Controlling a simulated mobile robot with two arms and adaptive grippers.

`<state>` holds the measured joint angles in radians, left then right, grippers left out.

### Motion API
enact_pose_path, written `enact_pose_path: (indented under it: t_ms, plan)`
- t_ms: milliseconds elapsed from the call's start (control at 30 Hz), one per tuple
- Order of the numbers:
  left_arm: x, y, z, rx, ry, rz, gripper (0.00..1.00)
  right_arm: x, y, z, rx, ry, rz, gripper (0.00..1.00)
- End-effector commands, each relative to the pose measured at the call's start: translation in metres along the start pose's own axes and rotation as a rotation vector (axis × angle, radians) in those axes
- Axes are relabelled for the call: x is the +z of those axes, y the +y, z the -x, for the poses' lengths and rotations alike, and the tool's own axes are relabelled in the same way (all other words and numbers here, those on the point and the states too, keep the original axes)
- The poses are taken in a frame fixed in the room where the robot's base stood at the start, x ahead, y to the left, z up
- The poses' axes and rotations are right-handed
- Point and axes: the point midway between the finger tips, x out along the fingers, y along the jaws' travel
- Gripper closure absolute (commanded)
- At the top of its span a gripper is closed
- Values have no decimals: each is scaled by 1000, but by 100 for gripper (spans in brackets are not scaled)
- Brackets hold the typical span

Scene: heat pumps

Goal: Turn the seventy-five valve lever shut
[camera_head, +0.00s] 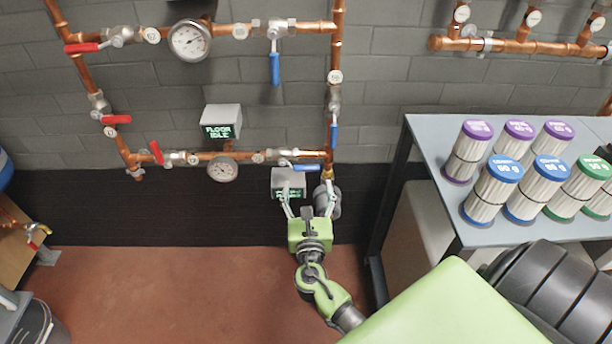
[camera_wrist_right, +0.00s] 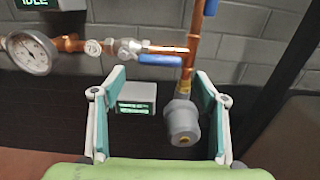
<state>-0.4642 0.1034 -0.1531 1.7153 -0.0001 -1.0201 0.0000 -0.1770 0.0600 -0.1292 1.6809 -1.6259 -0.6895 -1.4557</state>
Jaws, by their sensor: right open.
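The seventy-five tag (camera_wrist_right: 93,47) hangs on the lower copper pipe in the right wrist view, left of a silver valve body (camera_wrist_right: 128,48). This valve has a blue lever (camera_wrist_right: 160,59) lying along the horizontal pipe, pointing right; the lever also shows in the head view (camera_head: 306,167). My right gripper (camera_head: 310,203) is open and empty, with its fingers spread just below the lever. In the right wrist view the gripper (camera_wrist_right: 160,84) frames the lever from below, apart from it. My left gripper is not in view.
A round gauge (camera_head: 222,169) sits left on the same pipe. A lit display box (camera_head: 287,183) and a grey cylindrical fitting (camera_wrist_right: 183,119) lie beyond my fingers. A vertical pipe (camera_head: 335,70) stands right. A table (camera_head: 432,160) with several canisters is at the right.

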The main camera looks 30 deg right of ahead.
Motion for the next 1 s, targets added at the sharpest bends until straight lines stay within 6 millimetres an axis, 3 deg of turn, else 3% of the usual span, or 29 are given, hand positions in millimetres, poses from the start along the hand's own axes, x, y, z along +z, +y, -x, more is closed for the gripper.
enact_pose_path:
  t_ms: [100, 300, 667, 700, 900, 1000]
  plan:
    - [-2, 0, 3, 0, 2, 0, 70, 0, 0, -23, 0, -2, 0, 33]
    - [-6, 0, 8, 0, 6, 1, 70, -1, 0, -46, 1, 0, -1, 33]
    - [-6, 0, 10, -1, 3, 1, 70, -1, 0, -52, 1, 1, -1, 33]
    - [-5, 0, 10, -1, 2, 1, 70, -1, 0, -52, 1, 1, -1, 36]
    - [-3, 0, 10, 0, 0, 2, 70, -1, -1, -53, -2, 1, -1, 83]
    - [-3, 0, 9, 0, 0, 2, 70, -1, -2, -53, -4, 1, -2, 83]
